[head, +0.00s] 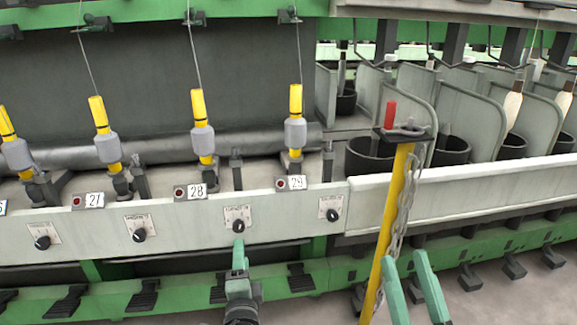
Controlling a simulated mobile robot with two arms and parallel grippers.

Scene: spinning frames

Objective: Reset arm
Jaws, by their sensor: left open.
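My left gripper (239,258) is in the lower middle of the head view, pointing up at the machine's front panel. Its fingers appear nearly edge-on, just below a black knob (239,225); I cannot tell whether they touch it. Nothing shows held in it. My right gripper (405,262) is at the lower right, with two green fingers spread apart and nothing between them. It is in front of the lower machine frame, beside a yellow post.
The yellow post (392,225) with a hanging chain (402,215) stands close to my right gripper. Several yellow-and-grey spindles (203,125) line the machine (100,232). Black pedals (143,293) jut out below. Grey bins (480,115) stand at right. Floor shows at lower right.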

